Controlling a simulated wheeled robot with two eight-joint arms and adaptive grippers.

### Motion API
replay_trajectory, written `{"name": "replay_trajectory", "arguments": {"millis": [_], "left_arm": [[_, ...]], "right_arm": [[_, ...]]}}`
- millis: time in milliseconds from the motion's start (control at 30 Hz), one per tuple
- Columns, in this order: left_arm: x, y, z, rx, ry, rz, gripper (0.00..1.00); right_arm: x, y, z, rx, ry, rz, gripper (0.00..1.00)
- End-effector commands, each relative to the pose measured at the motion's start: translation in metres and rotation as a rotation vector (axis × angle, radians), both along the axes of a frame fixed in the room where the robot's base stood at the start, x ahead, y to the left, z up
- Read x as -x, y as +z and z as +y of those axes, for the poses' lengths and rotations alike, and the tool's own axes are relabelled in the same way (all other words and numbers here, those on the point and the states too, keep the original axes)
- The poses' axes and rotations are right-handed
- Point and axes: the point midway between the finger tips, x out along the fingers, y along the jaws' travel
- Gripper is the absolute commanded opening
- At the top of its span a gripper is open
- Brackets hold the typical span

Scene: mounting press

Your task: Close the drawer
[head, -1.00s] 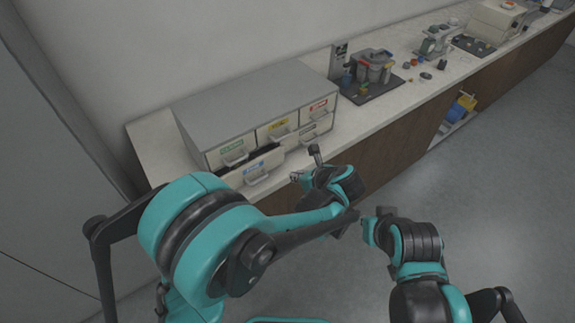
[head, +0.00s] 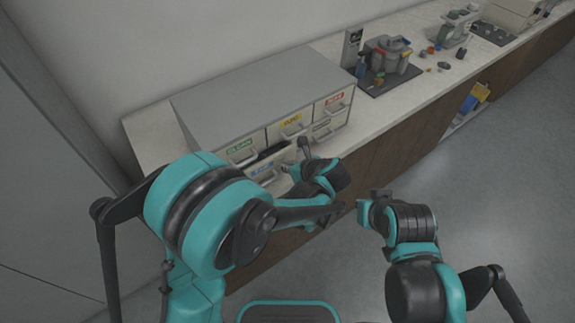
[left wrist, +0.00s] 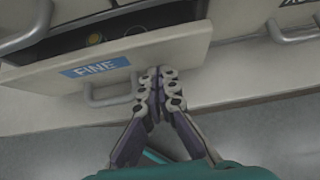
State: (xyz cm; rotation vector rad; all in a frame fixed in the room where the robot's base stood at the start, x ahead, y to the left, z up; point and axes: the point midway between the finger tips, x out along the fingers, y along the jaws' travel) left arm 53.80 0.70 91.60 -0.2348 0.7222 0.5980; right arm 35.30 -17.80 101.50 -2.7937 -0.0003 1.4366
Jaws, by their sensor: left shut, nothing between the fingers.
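The drawer with the blue label (head: 262,170), lower left in the grey cabinet, stands partly open. In the left wrist view its front (left wrist: 60,68) carries a blue "FINE" label and a curved handle, with a dark interior and small round things behind it. My left gripper (head: 301,160) is shut and empty. In the left wrist view its fingertips (left wrist: 158,80) are at the right part of the drawer front, just right of the handle; whether they touch it I cannot tell. My right gripper (head: 370,203) is away from the cabinet, over the floor, its fingers unclear.
The grey cabinet (head: 245,90) has other labelled drawers, which look closed. It stands on a pale counter (head: 155,142) against the wall. To its right are a dark mat (head: 385,84) with containers and several small items. Open floor lies in front.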

Motion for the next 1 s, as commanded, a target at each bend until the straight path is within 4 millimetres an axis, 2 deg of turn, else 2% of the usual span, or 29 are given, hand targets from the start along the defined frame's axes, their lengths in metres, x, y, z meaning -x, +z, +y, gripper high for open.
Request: {"name": "replay_trajectory", "arguments": {"millis": [233,533,1000], "left_arm": [[-0.003,0.0,0.002,0.0,0.001,0.0,0.0],[-0.037,-0.001,0.027,-0.001,0.002,0.0,0.0],[-0.037,0.001,0.026,-0.004,0.001,-0.004,0.0]], "right_arm": [[0.0,-0.001,0.0,0.0,0.0,0.0,0.0],[0.0,-0.003,0.0,0.0,0.0,0.0,0.0],[0.0,-0.004,0.0,0.0,0.0,0.0,0.0]]}}
